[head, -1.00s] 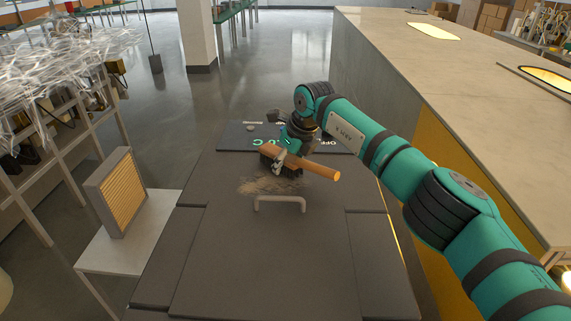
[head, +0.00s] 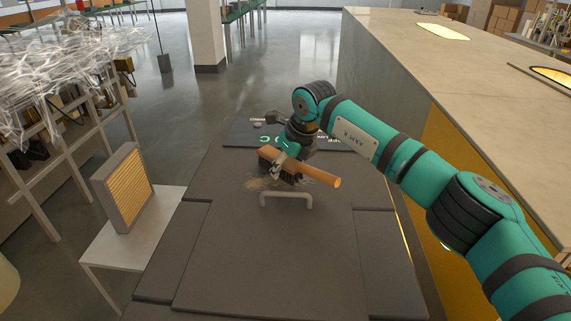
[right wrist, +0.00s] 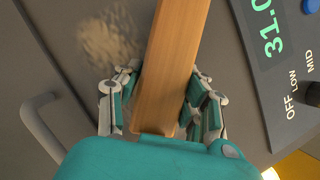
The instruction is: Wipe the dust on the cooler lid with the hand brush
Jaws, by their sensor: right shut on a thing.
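The hand brush (head: 317,178) has a wooden handle and dark bristles. My right gripper (head: 282,163) is shut on its wooden body, which also shows between the fingers in the right wrist view (right wrist: 170,70). The brush is over the grey cooler lid (head: 270,255), just behind the lid handle (head: 286,197). A patch of tan dust (head: 258,184) lies on the lid by the bristles, and it also shows at the upper left of the right wrist view (right wrist: 105,40). Whether the bristles touch the lid is hard to tell. My left gripper is not in view.
A control panel (head: 240,133) with a green readout lies beyond the dust. A white side table (head: 150,240) holds a framed filter (head: 122,187) on the left. A long counter (head: 460,85) runs along the right. The near part of the lid is clear.

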